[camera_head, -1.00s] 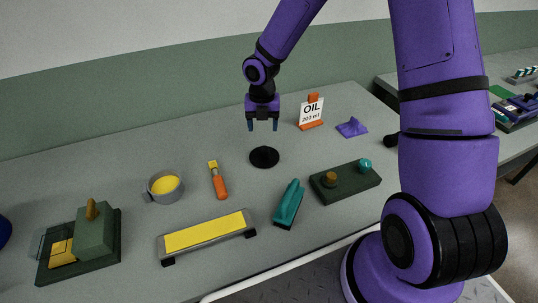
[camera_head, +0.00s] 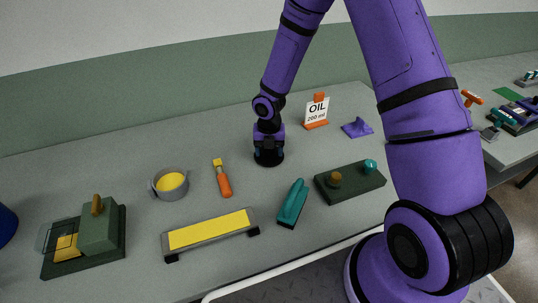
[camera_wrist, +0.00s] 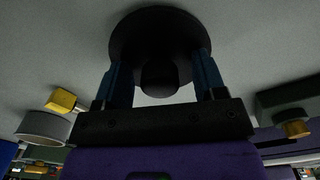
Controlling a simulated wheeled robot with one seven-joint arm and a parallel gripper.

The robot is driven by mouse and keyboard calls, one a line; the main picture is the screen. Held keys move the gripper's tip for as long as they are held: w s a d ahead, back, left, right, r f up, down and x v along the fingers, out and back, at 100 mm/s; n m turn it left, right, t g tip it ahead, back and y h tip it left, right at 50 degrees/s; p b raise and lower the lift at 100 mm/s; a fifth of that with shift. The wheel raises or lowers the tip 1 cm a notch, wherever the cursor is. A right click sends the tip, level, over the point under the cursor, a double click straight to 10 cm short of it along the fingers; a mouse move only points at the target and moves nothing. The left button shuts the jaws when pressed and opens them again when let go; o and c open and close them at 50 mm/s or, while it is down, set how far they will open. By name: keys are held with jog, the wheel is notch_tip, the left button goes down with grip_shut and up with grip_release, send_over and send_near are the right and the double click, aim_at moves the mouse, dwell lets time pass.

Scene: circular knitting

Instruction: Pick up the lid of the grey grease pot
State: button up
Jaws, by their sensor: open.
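The grey grease pot (camera_head: 157,190) stands uncovered on the table left of centre, with yellow grease inside. A round black lid with a knob (camera_head: 280,161) lies flat on the table right of the pot. In the wrist view the lid's disc (camera_wrist: 150,22) is at the top, and its dark knob (camera_wrist: 158,76) points toward the camera. My gripper (camera_head: 268,152) is directly above the lid, pointing down. Its blue fingers are open, one on each side of the knob, and gaps show beside it (camera_wrist: 160,64). Whether the fingertips touch the disc cannot be told.
An orange brush-like tool (camera_head: 223,182) lies left of the lid, and a teal tool (camera_head: 292,204) lies in front. A dark green block with knobs (camera_head: 350,184) is at right. An oil sign (camera_head: 316,112) and purple cloth (camera_head: 357,127) are behind right.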

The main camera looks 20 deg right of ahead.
jog(key=shift+c, duration=0.2)
jog(key=c, duration=1)
jog(key=shift+o, duration=0.2)
